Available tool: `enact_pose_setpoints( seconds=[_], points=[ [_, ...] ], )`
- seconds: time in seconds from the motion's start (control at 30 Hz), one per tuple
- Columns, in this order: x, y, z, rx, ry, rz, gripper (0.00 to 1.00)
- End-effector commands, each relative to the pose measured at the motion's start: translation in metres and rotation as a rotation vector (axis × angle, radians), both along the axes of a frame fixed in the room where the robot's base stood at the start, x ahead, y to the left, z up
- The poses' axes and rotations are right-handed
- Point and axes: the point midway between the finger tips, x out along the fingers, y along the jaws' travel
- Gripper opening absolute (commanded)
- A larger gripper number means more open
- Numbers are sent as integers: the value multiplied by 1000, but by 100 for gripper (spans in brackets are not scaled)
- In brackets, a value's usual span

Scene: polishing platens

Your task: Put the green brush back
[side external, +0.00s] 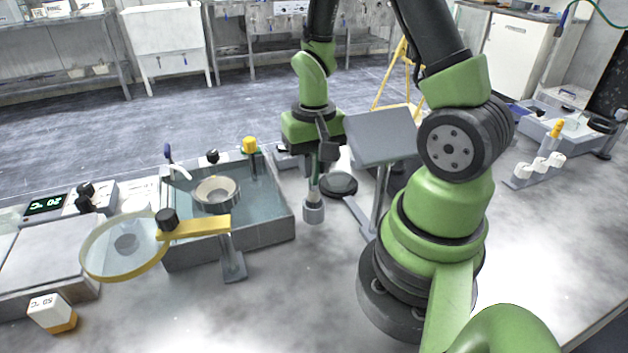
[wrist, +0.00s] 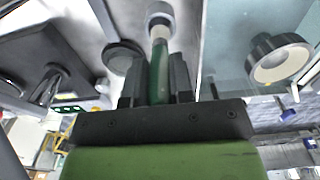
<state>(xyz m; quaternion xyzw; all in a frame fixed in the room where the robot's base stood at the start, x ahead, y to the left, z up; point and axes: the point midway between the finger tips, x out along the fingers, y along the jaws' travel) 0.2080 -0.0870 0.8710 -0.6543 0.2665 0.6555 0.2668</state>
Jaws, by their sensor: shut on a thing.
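My gripper (side external: 319,167) is shut on the green brush, which points downward in the side external view. In the wrist view the brush's green handle (wrist: 158,75) lies between the two dark fingers. Its pale lower part (side external: 313,194) reaches down to a small grey cylindrical cup (side external: 313,212) on the bench. The cup also shows in the wrist view (wrist: 160,10), in line with the brush's end. I cannot tell how far the brush's end sits inside the cup.
A dark round disc (side external: 340,184) and a grey tilted panel (side external: 386,135) on a post are close on the right.

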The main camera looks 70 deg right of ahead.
Motion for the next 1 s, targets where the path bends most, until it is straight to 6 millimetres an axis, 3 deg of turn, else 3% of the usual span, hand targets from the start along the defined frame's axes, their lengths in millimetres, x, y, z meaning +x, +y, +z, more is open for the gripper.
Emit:
enact_pose_setpoints(
  seconds=[0.37,0.77,0.8,0.9,1.0],
  points=[
    [-1,0,-38,1,3,1,0],
    [0,0,-43,0,0,1,0],
    [0,0,-43,0,0,1,26],
    [0,0,-43,-1,-1,1,47],
    [0,0,-43,-1,-1,1,47]
  ],
)
